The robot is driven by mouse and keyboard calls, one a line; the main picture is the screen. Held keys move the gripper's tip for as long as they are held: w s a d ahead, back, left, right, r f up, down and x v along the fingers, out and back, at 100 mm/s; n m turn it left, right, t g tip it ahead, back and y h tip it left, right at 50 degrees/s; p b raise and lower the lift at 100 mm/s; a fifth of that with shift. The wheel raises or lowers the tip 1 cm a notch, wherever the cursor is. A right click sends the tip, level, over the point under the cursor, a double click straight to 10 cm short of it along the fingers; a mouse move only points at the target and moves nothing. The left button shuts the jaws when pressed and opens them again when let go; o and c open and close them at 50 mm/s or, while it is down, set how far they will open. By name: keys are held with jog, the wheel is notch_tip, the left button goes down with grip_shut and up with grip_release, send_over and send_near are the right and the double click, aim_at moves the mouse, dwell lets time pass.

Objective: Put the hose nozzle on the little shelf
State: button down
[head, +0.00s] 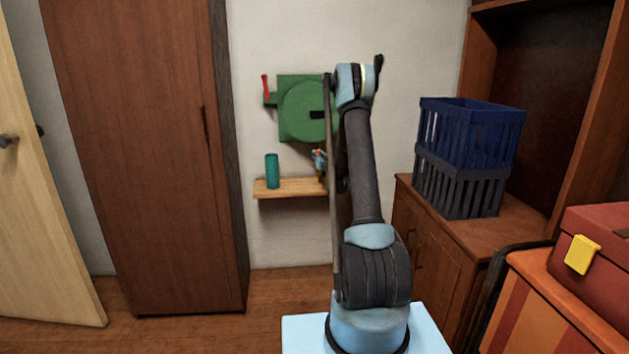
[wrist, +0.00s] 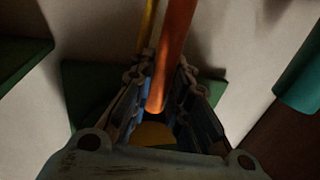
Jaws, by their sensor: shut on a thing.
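The hose nozzle shows in the wrist view as an orange, stick-like piece (wrist: 174,45) between the fingers of my gripper (wrist: 157,95). My gripper is shut on it. In the head view my gripper (head: 320,158) is small and partly hidden behind my arm, above the right part of the little shelf; the nozzle cannot be made out clearly there. The little shelf (head: 290,193) is a wooden board on the wall. A brown surface at the lower right of the wrist view (wrist: 275,140) looks like this shelf.
A teal cylinder (head: 272,171) stands on the shelf's left part; it also shows in the wrist view (wrist: 302,80). A green reel box (head: 300,105) with a red lever hangs above. The shelf's middle looks clear.

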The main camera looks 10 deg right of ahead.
jog(key=shift+f, duration=3.95)
jog(key=c, duration=1.5)
grip_release()
jog(key=shift+c, duration=0.2)
